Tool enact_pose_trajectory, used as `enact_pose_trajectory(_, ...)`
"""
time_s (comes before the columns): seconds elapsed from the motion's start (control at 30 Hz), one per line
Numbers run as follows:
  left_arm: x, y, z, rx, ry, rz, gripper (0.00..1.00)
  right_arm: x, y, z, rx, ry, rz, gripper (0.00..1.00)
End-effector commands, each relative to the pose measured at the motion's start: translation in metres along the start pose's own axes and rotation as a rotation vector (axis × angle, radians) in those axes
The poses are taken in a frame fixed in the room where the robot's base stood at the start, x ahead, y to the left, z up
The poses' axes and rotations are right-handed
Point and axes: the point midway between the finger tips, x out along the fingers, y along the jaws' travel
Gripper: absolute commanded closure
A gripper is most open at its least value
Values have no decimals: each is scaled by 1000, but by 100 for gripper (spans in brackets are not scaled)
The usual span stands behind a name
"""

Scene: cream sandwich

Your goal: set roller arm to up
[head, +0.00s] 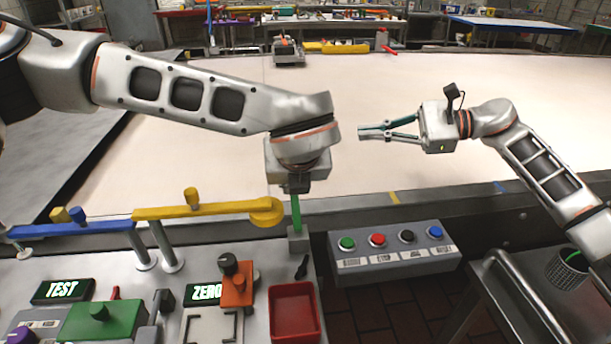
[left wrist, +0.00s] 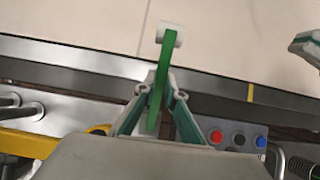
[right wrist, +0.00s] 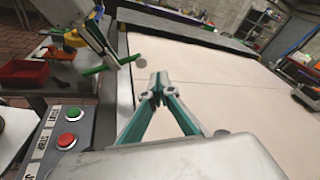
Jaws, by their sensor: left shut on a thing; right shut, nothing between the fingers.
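The roller arm is a green bar (head: 296,213) on a grey block at the conveyor's near edge, mostly hidden behind my left gripper in the head view. In the left wrist view the green bar (left wrist: 165,72) runs between my left fingers (left wrist: 160,98), with a white roller (left wrist: 169,36) at its far end. My left gripper (head: 297,188) is shut on the bar. The right wrist view shows the bar (right wrist: 112,64) pointing out toward the pale conveyor surface. My right gripper (head: 362,133) is shut and empty above the conveyor; its fingertips (right wrist: 158,88) meet in the right wrist view.
A button box (head: 392,250) with green, red, black and blue buttons stands right of the roller arm.

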Motion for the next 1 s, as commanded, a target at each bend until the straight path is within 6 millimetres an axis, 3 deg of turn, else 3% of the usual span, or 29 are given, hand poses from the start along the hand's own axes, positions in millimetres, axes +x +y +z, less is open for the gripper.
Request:
enact_pose_trajectory(0.1,0,0,0,0,0,1,100,33,39,-29,-20,14,98,100)
enact_pose_trajectory(0.3,0,0,0,0,0,1,100,56,70,-48,-43,20,172,100)
enact_pose_trajectory(0.47,0,0,0,1,1,1,100,72,76,-50,-45,19,180,100)
enact_pose_trajectory(0.9,0,0,0,1,1,1,100,154,89,-51,-43,18,177,100)
enact_pose_trajectory(1.0,0,0,0,0,1,1,100,149,88,-40,-47,20,175,100)
